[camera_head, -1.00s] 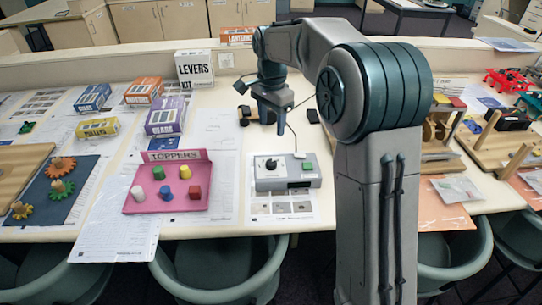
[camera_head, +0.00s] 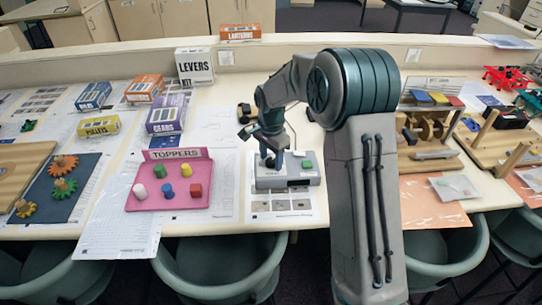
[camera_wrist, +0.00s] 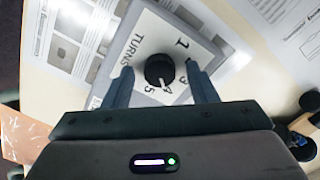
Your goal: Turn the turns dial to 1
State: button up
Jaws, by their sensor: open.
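The turns dial is a round black knob (camera_wrist: 159,69) on a white label marked TURNS, with numbers including 1, 3, 4 and 5 around it. A pale mark on the knob shows on the side near 4, but its exact pointing is hard to tell. The knob sits on a grey box (camera_head: 290,181), which also has a green button (camera_head: 307,165). My gripper (camera_wrist: 158,68) is open, with one finger on each side of the knob and a gap to it on both sides. In the head view my gripper (camera_head: 270,160) hides the knob.
A pink TOPPERS tray (camera_head: 150,205) with coloured pegs stands left of the box. Printed sheets lie under and around the box. Kit boxes, such as the LEVERS box (camera_head: 195,67), stand further back. A wooden wheeled model (camera_head: 430,150) stands to the right.

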jog(key=shift+f, duration=0.1)
jog(key=c, duration=1)
jog(key=shift+o, duration=0.2)
